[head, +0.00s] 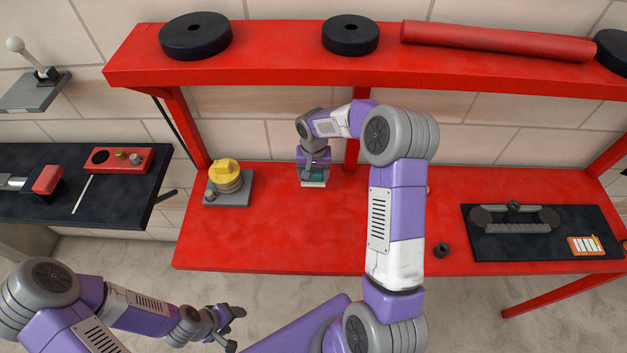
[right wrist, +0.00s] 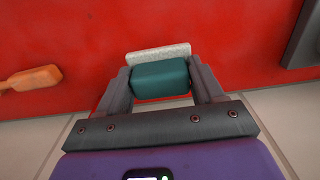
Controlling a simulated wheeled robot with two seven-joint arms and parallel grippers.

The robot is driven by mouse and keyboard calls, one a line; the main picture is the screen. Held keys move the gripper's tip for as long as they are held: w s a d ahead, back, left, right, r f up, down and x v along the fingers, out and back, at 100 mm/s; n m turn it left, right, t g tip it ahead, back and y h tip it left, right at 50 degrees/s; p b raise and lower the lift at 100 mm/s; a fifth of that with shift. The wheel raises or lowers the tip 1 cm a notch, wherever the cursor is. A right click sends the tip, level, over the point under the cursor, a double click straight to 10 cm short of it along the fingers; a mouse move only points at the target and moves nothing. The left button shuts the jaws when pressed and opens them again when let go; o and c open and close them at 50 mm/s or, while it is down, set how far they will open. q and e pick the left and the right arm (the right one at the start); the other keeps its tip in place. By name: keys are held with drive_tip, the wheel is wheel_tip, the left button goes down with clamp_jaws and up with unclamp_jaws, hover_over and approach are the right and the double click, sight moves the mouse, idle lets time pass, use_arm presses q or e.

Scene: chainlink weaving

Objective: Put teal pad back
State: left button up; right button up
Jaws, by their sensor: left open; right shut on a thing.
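The teal pad (right wrist: 160,78) is between the fingers of my right gripper (right wrist: 160,85), which is shut on it. A pale, speckled grey strip (right wrist: 158,53) lies along the pad's far side in the right wrist view. I cannot tell whether it is part of the pad. In the head view my right gripper (head: 314,176) is low over the back of the red table (head: 270,230), with a bit of teal showing. I cannot tell whether the pad touches the table. My left gripper (head: 228,326) is open and empty, in front of the table.
A yellow-topped device (head: 226,175) on a grey plate stands left of my right gripper. A black tray (head: 490,247) with a chain is at the right. A black ring (head: 441,250) lies beside it. The red shelf (head: 285,62) overhangs the back. The front left of the table is clear.

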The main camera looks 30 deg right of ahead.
sight(313, 171)
drive_tip(key=shift+w+f, duration=0.15)
drive_tip(key=shift+f, duration=1.9)
drive_tip(key=shift+f+b, duration=0.1)
drive_tip(key=shift+b, duration=0.2)
drive_tip(key=shift+f, duration=0.15)
drive_tip(key=o, duration=1)
drive_tip(key=shift+o, duration=0.2)
drive_tip(key=shift+d, duration=0.1)
wheel_tip(313, 171, up, 8)
drive_tip(key=shift+w+f+p, duration=0.15)
drive_tip(key=shift+p, duration=0.35)
drive_tip(key=shift+f, duration=0.1)
